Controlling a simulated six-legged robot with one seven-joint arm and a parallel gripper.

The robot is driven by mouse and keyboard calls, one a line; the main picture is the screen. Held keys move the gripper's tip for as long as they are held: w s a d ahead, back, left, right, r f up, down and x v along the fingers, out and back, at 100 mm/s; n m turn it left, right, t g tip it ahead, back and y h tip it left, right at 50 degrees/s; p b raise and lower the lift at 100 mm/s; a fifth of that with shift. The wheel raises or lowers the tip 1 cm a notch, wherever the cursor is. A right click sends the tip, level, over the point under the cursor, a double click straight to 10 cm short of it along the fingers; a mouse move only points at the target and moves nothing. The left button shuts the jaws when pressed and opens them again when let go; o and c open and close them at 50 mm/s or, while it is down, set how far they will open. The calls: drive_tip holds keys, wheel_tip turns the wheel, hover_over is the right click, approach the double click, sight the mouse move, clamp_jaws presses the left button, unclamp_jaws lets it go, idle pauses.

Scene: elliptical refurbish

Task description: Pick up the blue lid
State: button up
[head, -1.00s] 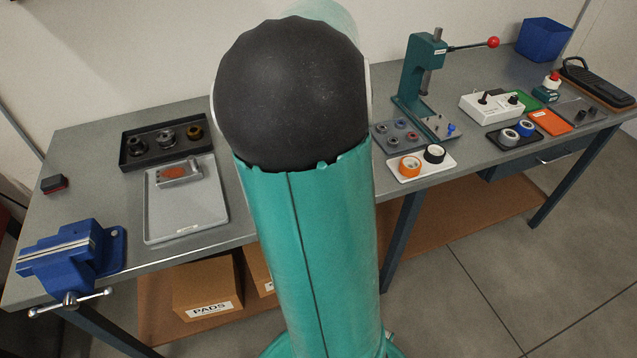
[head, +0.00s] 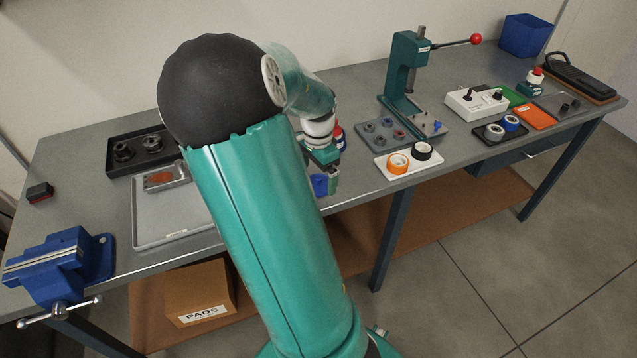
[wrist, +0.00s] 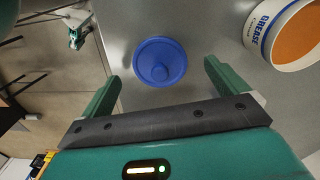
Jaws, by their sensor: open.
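The blue lid (wrist: 160,62) is round with a raised knob in its middle. In the wrist view it lies on the grey bench top, near the bench edge, ahead of and between my fingertips. My gripper (wrist: 160,82) is open and empty, with one green finger on each side. In the head view my gripper (head: 326,178) is over the front part of the bench, and a blue patch of the lid (head: 319,184) shows beside it. My arm hides part of this area.
A grease tub (wrist: 290,35) with orange contents is close on the right in the wrist view.

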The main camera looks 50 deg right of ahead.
wheel_tip(320, 180, down, 2)
drive_tip(key=shift+f, duration=0.1)
drive_tip(key=shift+c, duration=0.5)
drive_tip(key=c, duration=0.9)
drive_tip(key=shift+r, duration=0.2)
